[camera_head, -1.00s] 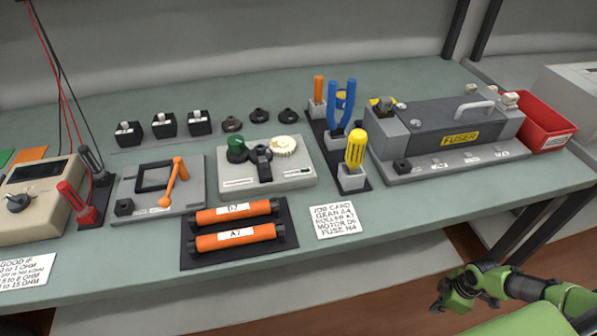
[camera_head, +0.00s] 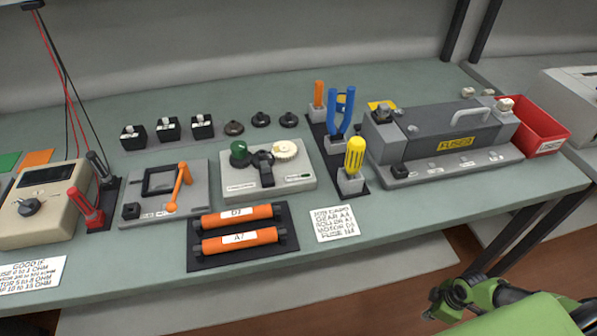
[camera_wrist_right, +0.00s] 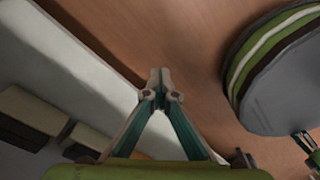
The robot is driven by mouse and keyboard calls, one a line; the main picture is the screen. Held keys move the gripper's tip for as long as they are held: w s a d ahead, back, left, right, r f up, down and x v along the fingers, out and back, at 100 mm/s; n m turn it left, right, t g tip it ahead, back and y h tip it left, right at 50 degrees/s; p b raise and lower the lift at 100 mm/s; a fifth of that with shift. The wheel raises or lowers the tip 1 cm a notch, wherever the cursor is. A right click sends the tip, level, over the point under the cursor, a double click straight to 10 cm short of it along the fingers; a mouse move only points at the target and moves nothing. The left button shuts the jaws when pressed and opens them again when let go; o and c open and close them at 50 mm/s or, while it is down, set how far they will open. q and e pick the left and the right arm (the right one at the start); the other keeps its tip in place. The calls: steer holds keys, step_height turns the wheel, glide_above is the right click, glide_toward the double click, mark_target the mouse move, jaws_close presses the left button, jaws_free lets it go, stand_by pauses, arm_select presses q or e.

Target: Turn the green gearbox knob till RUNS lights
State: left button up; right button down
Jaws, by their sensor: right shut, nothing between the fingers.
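The green knob (camera_head: 239,153) stands at the back left of the light grey gearbox base (camera_head: 240,188) on the bench. A black part (camera_head: 264,167) and a cream gear (camera_head: 285,149) sit beside it. My right gripper (camera_head: 436,305) is low at the right, in front of the bench and well away from the knob. In the right wrist view its fingertips (camera_wrist_right: 159,76) meet with nothing between them, above the brown floor.
Orange rollers (camera_head: 238,214) lie on a dark mat in front of the gearbox. A tool stand with a yellow screwdriver (camera_head: 355,153) and the fuser unit (camera_head: 450,135) stand to the right. A lever fixture (camera_head: 160,190) and a meter (camera_head: 45,205) stand left. The bench's front edge (camera_head: 330,256) lies between.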

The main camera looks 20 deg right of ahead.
steer(key=s+a+m+p, duration=0.6)
steer(key=s+a+p, duration=1)
steer(key=a, duration=0.7)
steer(key=shift+s+a+h, duration=0.3)
steer(key=shift+s, duration=1.15)
stand_by(2.4)
